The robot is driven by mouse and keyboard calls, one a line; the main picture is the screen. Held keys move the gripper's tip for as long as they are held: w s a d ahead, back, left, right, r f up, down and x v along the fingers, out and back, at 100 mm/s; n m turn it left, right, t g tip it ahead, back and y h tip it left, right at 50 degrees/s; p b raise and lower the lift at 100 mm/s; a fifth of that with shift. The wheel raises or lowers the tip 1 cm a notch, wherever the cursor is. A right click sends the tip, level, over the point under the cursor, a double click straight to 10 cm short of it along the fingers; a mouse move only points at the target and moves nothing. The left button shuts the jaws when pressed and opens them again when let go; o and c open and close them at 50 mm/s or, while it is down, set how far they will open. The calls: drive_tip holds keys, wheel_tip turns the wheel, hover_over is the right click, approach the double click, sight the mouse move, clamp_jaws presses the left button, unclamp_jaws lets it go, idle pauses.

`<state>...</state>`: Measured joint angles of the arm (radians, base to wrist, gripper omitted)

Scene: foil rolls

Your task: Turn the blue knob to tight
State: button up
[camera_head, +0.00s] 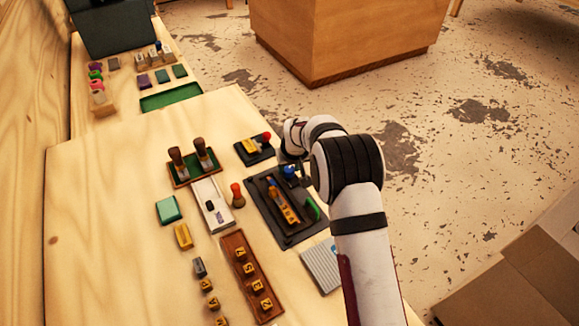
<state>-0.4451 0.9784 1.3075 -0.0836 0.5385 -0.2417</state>
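A blue knob (290,172) shows at the upper right end of a dark tray-like device (262,205) on the wooden table. An orange-yellow piece (283,202) lies in the middle of the device, with a small blue part at its upper end and a green piece (312,208) at its right. My arm reaches in from the lower right, and my gripper (299,169) points down close beside the knob. The arm's links hide part of the gripper. I cannot tell whether it touches the knob or whether its fingers are open.
A small black device with a red knob (266,138) stands just behind. Two brown-handled stamps (205,155), a white slider block (212,205), an orange peg (237,195) and a brown tray of lettered blocks (235,240) stand to the left. Bare table (100,220) lies farther left.

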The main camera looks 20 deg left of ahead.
drive_tip(key=o, duration=0.4)
drive_tip(key=shift+c, duration=0.2)
drive_tip(key=v, duration=1.5)
drive_tip(key=shift+r, duration=0.4)
drive_tip(key=shift+s+d, duration=0.1)
drive_tip(key=shift+d, duration=0.05)
drive_tip(key=s+d+r+m+g, duration=0.2)
drive_tip(key=s+d+r+m, duration=0.3)
drive_tip(key=s+d, duration=0.7)
drive_tip(key=s+d+m+g, duration=0.1)
drive_tip(key=s+d+m, duration=0.2)
drive_tip(key=s, duration=0.8)
drive_tip(key=s+d+f+m+g, duration=0.1)
drive_tip(key=s+d+m, duration=0.2)
drive_tip(key=s, duration=0.8)
drive_tip(key=shift+d, duration=0.55)
